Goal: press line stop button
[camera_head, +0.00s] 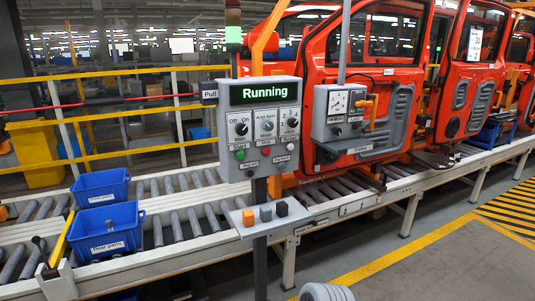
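A light grey control panel (262,147) on a dark post stands in front of the conveyor, and its green display (263,92) reads "Running". Below the display are three knobs, the left one (241,129) marked "Off" and "On". Under the knobs sit a green button (240,155), a small red button (266,151) and a pale button (290,147). Their small labels are too blurred to read, so I cannot tell for certain which one is line stop.
A shelf (243,231) with small blocks juts from the post below the panel. A second panel with gauges (345,113) hangs to the right, before the red car doors (390,72). Blue bins (107,229) sit on the roller conveyor (360,205). Open floor (450,265) lies at front right.

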